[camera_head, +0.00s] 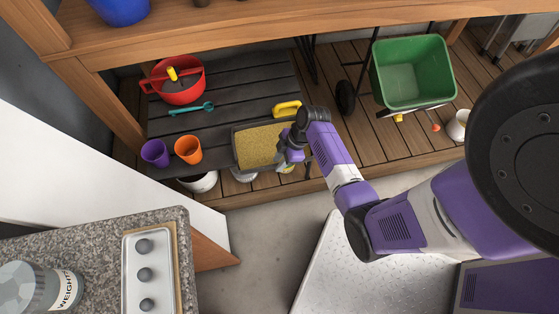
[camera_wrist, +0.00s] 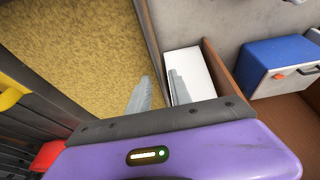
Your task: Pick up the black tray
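The black tray (camera_head: 235,150) lies at the front right corner of a dark slatted table in the head view, with a yellow, grainy inner surface. In the wrist view its dark rim (camera_wrist: 149,40) runs down beside the yellow surface. My gripper (camera_head: 287,152) is at the tray's right side. In the wrist view my gripper's fingers (camera_wrist: 160,80) are apart, one over the yellow surface and one outside the rim, with the rim between them. A gap shows around the rim. The lower part of the rim is hidden behind my gripper.
On the slatted table (camera_head: 225,75) are a red pot (camera_head: 180,92), a teal tool (camera_head: 191,108), a purple cup (camera_head: 155,153), an orange cup (camera_head: 188,150) and a yellow handle (camera_head: 287,108). A green wheelbarrow (camera_head: 412,72) stands to the right.

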